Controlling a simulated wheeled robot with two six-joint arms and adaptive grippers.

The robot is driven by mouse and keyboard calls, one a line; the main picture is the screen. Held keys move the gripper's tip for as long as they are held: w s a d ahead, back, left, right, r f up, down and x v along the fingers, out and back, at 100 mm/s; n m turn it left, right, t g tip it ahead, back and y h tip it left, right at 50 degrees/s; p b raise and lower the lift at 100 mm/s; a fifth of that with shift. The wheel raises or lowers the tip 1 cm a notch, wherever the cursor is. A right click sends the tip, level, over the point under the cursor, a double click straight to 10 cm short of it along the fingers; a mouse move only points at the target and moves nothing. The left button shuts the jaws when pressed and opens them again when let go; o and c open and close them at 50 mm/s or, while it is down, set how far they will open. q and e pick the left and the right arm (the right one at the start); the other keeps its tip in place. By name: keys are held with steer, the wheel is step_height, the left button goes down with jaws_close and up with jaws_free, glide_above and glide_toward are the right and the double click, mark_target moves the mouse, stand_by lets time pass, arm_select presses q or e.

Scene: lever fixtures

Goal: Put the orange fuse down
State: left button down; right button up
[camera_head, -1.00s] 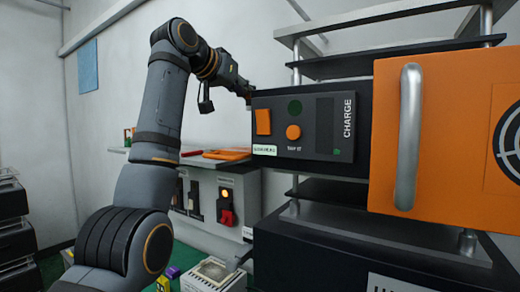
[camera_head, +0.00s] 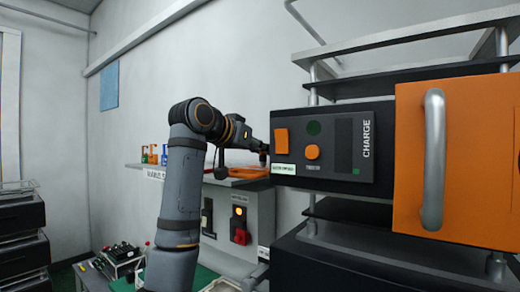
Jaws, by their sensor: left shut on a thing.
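My left arm comes up from the bottom and bends right. Its gripper (camera_head: 263,158) is low over the right end of the wall shelf, close to the left edge of the charge panel. The gripper is small here, and its fingertips are partly hidden. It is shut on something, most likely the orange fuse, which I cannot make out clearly. A flat orange piece (camera_head: 248,172) lies on the shelf (camera_head: 205,178) just under the gripper. I cannot tell whether the held thing touches it. My right gripper is not in view.
The black charge panel (camera_head: 345,145) with orange buttons and the orange door (camera_head: 470,160) with its grey handle (camera_head: 434,160) block the right side. Small coloured items (camera_head: 153,155) stand at the shelf's left end. A grey box with a red switch (camera_head: 241,236) is below the shelf.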

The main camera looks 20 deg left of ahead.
arm_select(q)
steer(key=shift+d+f, duration=0.1)
steer(key=shift+f, duration=0.05)
steer(key=c, duration=1.3)
jaws_free()
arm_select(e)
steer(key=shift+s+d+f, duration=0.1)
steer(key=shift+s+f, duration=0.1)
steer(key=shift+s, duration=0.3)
